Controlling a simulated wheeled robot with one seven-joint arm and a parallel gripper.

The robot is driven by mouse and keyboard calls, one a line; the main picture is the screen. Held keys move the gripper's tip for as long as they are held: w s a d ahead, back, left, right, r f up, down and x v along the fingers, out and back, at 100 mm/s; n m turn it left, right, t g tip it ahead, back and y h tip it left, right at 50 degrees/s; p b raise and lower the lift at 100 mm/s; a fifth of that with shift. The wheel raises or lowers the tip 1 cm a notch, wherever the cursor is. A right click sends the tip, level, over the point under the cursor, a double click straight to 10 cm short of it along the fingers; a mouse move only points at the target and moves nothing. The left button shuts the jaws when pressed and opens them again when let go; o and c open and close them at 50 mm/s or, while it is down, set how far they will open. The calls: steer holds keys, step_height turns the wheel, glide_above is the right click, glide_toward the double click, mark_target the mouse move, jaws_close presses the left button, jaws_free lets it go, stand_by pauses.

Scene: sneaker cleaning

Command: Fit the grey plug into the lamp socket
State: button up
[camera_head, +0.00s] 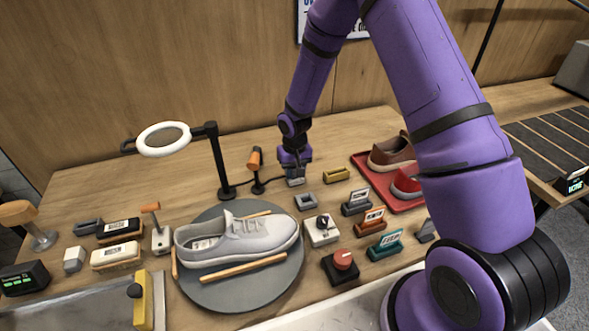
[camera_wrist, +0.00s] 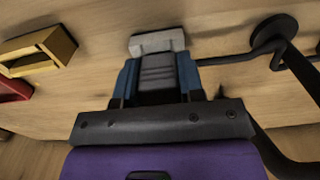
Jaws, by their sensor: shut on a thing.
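My gripper (camera_head: 295,168) points down at the table behind the shoe turntable and is shut on a light grey block, the grey plug (camera_head: 295,182). In the wrist view the plug (camera_wrist: 157,42) shows at the tips of the blue fingers (camera_wrist: 157,75); its lower side is hidden. A black cable (camera_wrist: 222,60) runs from the right up to the fingers. A grey hollow block (camera_head: 305,202) lies just in front of the gripper, apart from it; it may be the socket, but I cannot tell. The ring lamp (camera_head: 163,139) stands to the left on a black post.
A yellow hollow block (camera_head: 336,175) lies right of my gripper. An orange-headed stand (camera_head: 256,160) is close on the left. A red tray (camera_head: 408,204) with shoes is further right. The grey turntable (camera_head: 240,300) carries a sneaker (camera_head: 238,240) in front.

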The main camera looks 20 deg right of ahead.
steer(key=shift+f, duration=0.1)
steer(key=o, duration=1)
steer(key=shift+c, duration=0.2)
step_height(320, 180, up, 11)
steer(key=shift+f, duration=0.1)
